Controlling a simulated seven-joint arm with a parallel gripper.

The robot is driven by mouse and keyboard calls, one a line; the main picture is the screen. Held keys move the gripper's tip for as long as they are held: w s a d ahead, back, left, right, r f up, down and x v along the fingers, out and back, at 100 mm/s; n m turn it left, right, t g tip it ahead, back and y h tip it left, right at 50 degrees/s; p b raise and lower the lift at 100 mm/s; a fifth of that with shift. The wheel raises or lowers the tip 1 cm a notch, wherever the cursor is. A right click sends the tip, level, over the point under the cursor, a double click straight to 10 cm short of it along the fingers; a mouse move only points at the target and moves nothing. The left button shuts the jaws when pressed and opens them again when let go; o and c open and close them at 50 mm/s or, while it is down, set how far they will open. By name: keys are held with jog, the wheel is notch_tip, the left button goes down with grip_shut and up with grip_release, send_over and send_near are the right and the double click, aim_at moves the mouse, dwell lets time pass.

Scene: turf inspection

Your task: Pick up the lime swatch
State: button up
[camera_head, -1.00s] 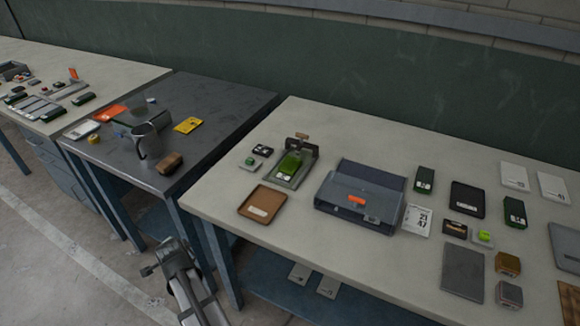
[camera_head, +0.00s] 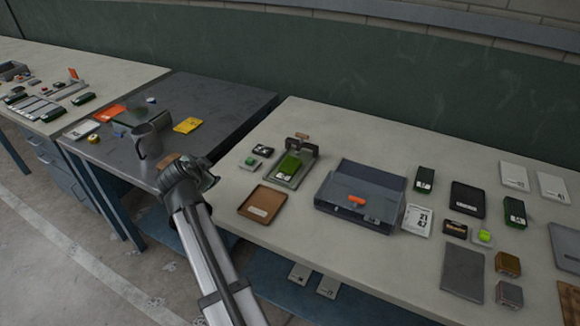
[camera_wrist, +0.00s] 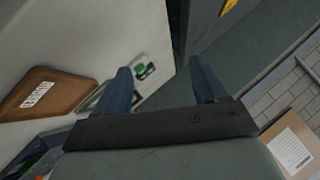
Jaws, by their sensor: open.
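A small bright lime piece (camera_head: 484,236) sits on a pale square base on the right part of the light table, in the head view. A larger green piece (camera_head: 290,166) lies in a grey clamp-like stand (camera_head: 303,160) further left. I cannot tell for sure which is the swatch; the small one is the brighter lime. My gripper (camera_head: 190,170) is over the gap between the dark and light tables, far left of the lime piece. In the wrist view my gripper (camera_wrist: 164,85) has its two fingers spread, with nothing between them.
A brown tray (camera_head: 250,211) lies near the light table's front left corner, close to my gripper. A dark grey open case (camera_head: 345,203) stands between my gripper and the lime piece. A metal mug (camera_head: 147,143) stands on the dark table. A cardboard box (camera_wrist: 277,145) shows below.

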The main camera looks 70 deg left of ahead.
jog(key=w+a+r+n+h, duration=0.15)
jog(key=w+h, duration=0.25)
jog(key=w, duration=0.9)
jog(key=n+h, duration=0.2)
jog(key=h, duration=0.1)
send_near(290, 163)
jog(key=shift+m, duration=0.25)
jog(key=x, duration=0.4)
jog(key=shift+s+d+f, duration=0.15)
jog(key=shift+s+d, duration=0.05)
jog(key=shift+d, duration=0.25)
jog(key=shift+a+x, duration=0.2)
jog(key=shift+x, duration=1.1)
jog(key=shift+a+x, duration=0.15)
jog(key=shift+x, duration=1.15)
jog(key=shift+w, duration=0.1)
jog(key=shift+c, duration=0.5)
